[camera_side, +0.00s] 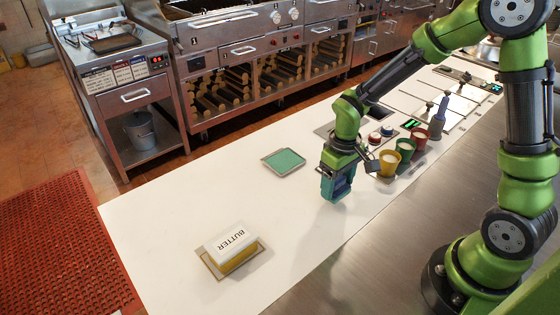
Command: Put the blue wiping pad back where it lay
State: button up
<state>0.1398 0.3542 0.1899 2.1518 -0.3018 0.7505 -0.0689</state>
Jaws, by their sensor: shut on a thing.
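My gripper (338,190) points down over the white counter, right of the middle. It is shut on a small blue-teal thing, which I take to be the blue wiping pad (345,182). The fingers hide much of it. Its lower end is close to the counter; I cannot tell whether it touches. A shallow square tray with a flat green surface (284,161) lies to the left of my gripper and a little farther back.
A butter dish (230,247) on a flat base stands at the front left. Yellow (389,164), green (404,150) and red (419,138) cups stand right of my gripper, with small round jars (375,139) behind. The white counter between the butter dish and gripper is clear.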

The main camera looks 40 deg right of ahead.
aim_at(339, 179)
jog(key=shift+f, duration=1.1)
jog(key=shift+f, duration=0.1)
jog(key=o, duration=1.1)
notch_tip(339, 179, up, 12)
jog(key=shift+r, duration=0.2)
jog(key=s+a+r+m+t+y, duration=0.2)
jog(key=s+r+m+t, duration=0.2)
jog(key=s+r+t, duration=0.3)
jog(key=a+v, duration=0.1)
jog(key=v, duration=0.4)
jog(key=shift+s, duration=0.25)
